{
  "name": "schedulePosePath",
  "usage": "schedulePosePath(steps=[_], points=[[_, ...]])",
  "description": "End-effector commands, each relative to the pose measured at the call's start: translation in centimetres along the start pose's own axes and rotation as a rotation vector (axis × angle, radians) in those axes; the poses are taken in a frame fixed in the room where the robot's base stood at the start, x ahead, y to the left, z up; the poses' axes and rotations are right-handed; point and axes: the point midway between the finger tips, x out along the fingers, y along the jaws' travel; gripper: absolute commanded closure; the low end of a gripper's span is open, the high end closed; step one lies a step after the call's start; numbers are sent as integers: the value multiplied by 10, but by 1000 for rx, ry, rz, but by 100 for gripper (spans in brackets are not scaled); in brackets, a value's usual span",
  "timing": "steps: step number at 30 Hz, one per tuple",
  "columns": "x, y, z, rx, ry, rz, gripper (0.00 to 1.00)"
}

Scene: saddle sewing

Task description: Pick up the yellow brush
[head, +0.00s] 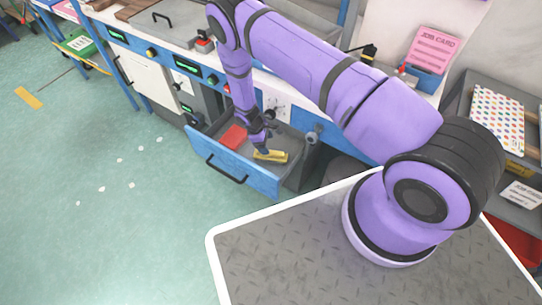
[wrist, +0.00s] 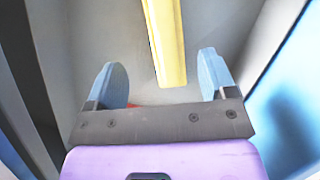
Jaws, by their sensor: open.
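The yellow brush (head: 271,156) lies in an open blue-fronted drawer (head: 240,172). In the wrist view the brush (wrist: 166,40) shows as a long yellow bar running from the top edge down to a point between my fingertips. My gripper (head: 262,145) is inside the drawer's opening, just over the brush's left end. In the wrist view my gripper (wrist: 161,75) has its two pale blue fingers wide apart, with the brush's near end between them and touching neither. The brush's far end is out of the wrist view, and its height below the fingers is hard to tell.
A red item (head: 234,137) lies in the drawer left of the brush. The drawer's walls stand close around my gripper. A blue workbench (head: 150,52) with knobs and displays is behind. A grey shelf unit (head: 462,110) is at right.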

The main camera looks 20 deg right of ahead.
Motion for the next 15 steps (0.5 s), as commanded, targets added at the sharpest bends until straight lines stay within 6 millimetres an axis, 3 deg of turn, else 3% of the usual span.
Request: schedulePosePath(steps=[3,11,15], points=[[18,0,0,0,-2,-1,22],[34,-2,-1,0,-1,-1,22],[54,-6,-3,-1,-2,-1,22]])
